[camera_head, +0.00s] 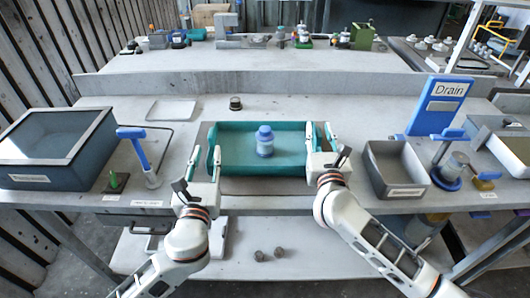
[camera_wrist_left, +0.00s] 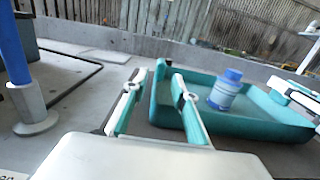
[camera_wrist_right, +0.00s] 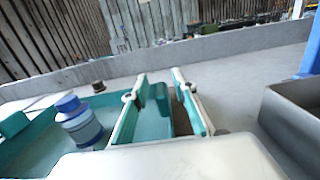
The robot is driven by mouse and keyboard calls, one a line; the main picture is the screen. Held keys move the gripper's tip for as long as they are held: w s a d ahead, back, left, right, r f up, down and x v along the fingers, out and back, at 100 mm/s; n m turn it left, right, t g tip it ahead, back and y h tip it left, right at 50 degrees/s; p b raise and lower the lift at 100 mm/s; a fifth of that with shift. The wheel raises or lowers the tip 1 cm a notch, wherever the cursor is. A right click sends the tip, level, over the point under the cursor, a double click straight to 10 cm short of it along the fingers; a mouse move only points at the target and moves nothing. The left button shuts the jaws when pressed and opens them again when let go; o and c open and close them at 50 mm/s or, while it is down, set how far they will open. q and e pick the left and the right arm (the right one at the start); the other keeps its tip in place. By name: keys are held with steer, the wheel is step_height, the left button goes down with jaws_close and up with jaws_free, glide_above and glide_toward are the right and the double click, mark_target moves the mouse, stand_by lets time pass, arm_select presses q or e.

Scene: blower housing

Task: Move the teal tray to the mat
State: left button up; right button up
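The teal tray (camera_head: 225,158) stands at the middle of the bench with a blue-and-white bottle (camera_head: 265,142) upright in it. My left gripper (camera_head: 205,163) is open at the tray's left end. In the left wrist view its fingers (camera_wrist_left: 155,105) stand apart, with the tray's left wall showing between them. My right gripper (camera_head: 320,140) is open at the right end. In the right wrist view its fingers (camera_wrist_right: 160,105) stand either side of a teal end piece (camera_wrist_right: 158,98). Contact is unclear. A brownish-grey flat patch (camera_head: 262,187) shows under and in front of the tray; I cannot tell whether it is the mat.
A pale flat rectangle (camera_head: 170,110) lies at back left. A grey bin (camera_head: 395,170) and blue Drain sign (camera_head: 440,105) are right. A small dark cap (camera_head: 236,103) sits behind the tray.

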arm_select(q)
steer(key=s, duration=0.3)
steer(key=shift+s+f, duration=0.1)
steer(key=shift+s, duration=0.4)
arm_select(e)
steer(key=shift+s, duration=0.25)
steer(key=s, duration=1.1)
steer(key=shift+s+f, duration=0.25)
steer(key=shift+f, duration=0.05)
arm_select(q)
steer(key=shift+s, duration=0.1)
